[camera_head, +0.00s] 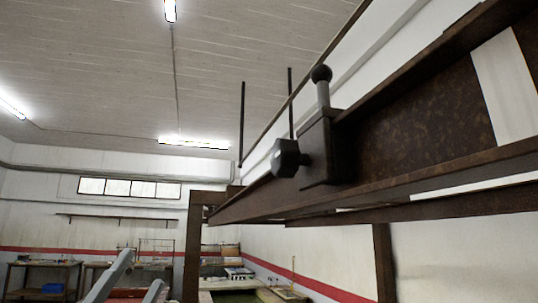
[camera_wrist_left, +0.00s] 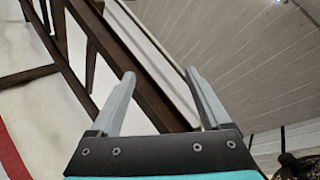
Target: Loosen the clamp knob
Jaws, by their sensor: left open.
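The clamp knob (camera_head: 287,157) is a dark faceted knob on the left side of a dark clamp block (camera_head: 330,150). The block sits on a rusty brown rail (camera_head: 420,120), and a grey lever with a black ball (camera_head: 321,75) stands up from it. My left gripper (camera_head: 142,268) shows at the bottom left of the head view, low and well to the left of the knob. In the left wrist view its two grey fingers (camera_wrist_left: 160,76) are apart with nothing held between them. The clamp knob cannot be made out there. My right gripper is not in view.
Brown steel beams (camera_wrist_left: 140,85) cross behind the fingers in the left wrist view. A brown post (camera_head: 193,245) holds the rail's far end. Workbenches (camera_head: 42,277) stand at the back left. The space between my left gripper and the knob looks open.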

